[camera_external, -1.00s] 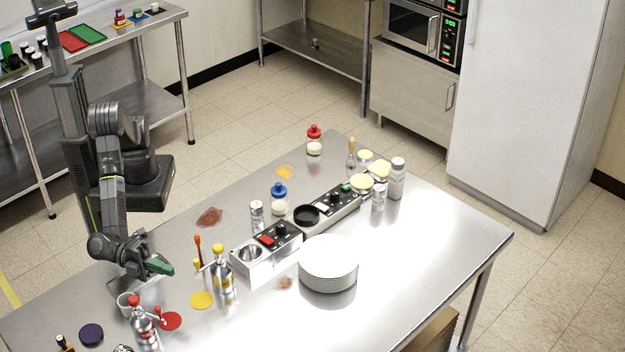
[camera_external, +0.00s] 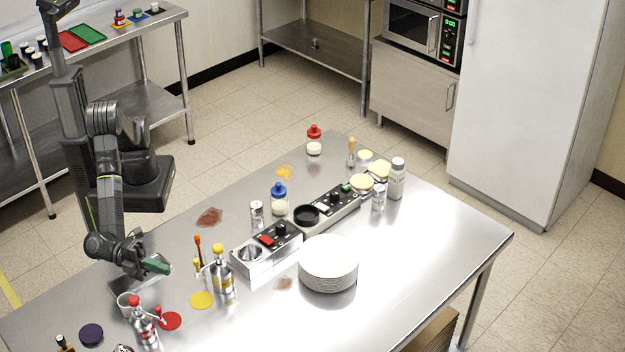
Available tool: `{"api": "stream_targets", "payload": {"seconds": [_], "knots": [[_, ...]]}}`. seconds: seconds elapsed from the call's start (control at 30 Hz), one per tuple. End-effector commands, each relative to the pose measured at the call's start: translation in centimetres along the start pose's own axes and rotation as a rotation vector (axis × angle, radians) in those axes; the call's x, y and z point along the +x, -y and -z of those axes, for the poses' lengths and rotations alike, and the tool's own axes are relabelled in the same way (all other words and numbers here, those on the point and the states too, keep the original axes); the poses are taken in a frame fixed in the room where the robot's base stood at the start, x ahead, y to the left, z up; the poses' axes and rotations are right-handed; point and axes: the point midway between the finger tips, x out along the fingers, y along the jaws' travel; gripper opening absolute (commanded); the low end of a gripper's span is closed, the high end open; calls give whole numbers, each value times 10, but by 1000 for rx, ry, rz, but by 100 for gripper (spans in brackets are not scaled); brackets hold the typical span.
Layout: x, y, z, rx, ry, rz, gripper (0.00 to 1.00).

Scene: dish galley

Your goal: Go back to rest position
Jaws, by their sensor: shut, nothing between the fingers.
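My gripper (camera_external: 157,266) is at the left of the steel table (camera_external: 420,270), a little above its surface. Its green-tipped fingers are shut, with nothing seen between them. My arm hangs down from my column at the left, bent at the wrist. A white cup (camera_external: 127,304) stands just below and in front of the gripper. A bottle with a red cap (camera_external: 142,322) and a bottle with a yellow cap (camera_external: 221,272) stand near it, apart from the fingers.
A stack of plates (camera_external: 328,263) stands mid-table beside a row of metal holders (camera_external: 266,250). Shakers, a blue-capped jar (camera_external: 279,199) and a red-capped jar (camera_external: 314,141) stand farther back. The table's right front is clear. A shelf (camera_external: 150,40) is behind my column.

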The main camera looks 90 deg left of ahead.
Motion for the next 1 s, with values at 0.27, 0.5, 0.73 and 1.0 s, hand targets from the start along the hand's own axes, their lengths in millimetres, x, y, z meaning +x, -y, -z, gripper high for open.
{"api": "stream_targets", "payload": {"seconds": [0.27,0.5,0.73,1.0], "knots": [[58,1,-2,0,3,0,0],[63,-4,-22,0,2,0,0],[58,-2,-36,-1,4,-1,0],[57,0,-41,-1,5,-1,0]]}}
